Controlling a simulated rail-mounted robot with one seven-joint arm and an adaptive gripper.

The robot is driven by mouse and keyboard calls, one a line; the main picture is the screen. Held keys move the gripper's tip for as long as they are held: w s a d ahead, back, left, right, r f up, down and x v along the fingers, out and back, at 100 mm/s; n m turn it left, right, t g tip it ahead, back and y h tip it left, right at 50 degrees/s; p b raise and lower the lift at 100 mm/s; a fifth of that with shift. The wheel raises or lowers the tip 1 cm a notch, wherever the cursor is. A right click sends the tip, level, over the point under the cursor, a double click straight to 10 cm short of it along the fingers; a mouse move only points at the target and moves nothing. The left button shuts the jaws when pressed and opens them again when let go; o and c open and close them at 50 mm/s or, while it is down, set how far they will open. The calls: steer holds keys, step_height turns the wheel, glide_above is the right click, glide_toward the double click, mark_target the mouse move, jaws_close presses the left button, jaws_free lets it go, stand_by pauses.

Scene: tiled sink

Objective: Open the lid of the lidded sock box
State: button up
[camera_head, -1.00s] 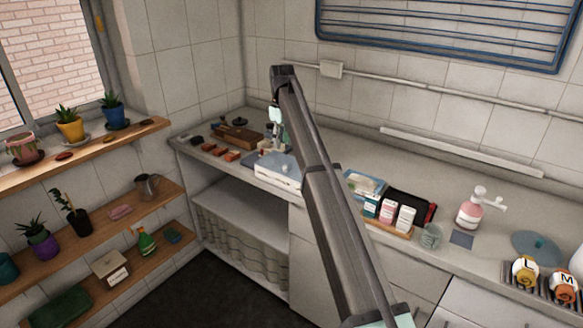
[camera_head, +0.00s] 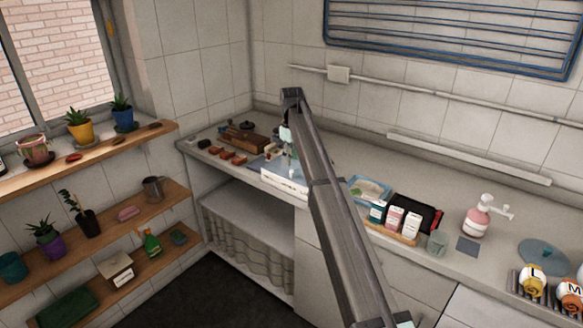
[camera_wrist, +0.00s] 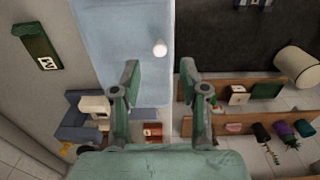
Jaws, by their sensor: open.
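The lidded sock box (camera_head: 284,184) is a low white box on the counter, left of the middle in the head view. Its flat blue-grey lid (camera_wrist: 115,45) fills the upper middle of the wrist view, with a small round white knob (camera_wrist: 160,47) near its right edge there. The lid looks shut. My gripper (camera_wrist: 160,74) is open and empty, its two fingers apart, with the knob just beyond the gap between the fingertips. In the head view my gripper (camera_head: 291,163) points down over the box. My arm hides part of the box's right side. I see no contact with the knob.
A wooden tray (camera_head: 243,137) and small reddish blocks (camera_head: 228,154) lie left of the box. A blue-rimmed tray (camera_head: 370,188) and several small cartons (camera_head: 394,218) stand to its right. Shelves with plants (camera_head: 86,218) line the left wall.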

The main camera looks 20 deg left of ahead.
mark_target(292, 171)
steer(key=shift+f+p, duration=0.45)
steer(key=shift+f, duration=2.25)
jaws_close()
